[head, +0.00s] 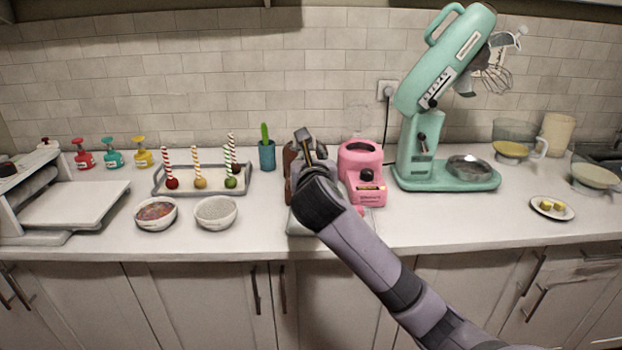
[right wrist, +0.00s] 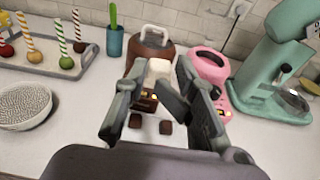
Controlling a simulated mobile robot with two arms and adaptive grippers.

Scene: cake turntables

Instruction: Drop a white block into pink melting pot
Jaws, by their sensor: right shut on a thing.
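The pink melting pot (head: 360,160) stands on the counter between the brown pot and the mint mixer. It also shows in the right wrist view (right wrist: 207,62), to the right of my fingers. My right gripper (head: 307,145) is raised over the counter, left of the pink pot. In the right wrist view, my right gripper (right wrist: 155,82) is shut on a white block (right wrist: 159,67) at its fingertips. Several brown blocks (right wrist: 166,127) lie below on a white surface. My left gripper is not in view.
A brown pot (right wrist: 150,47) stands behind my right gripper, left of the pink pot. The mint stand mixer (head: 440,183) is to the right.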

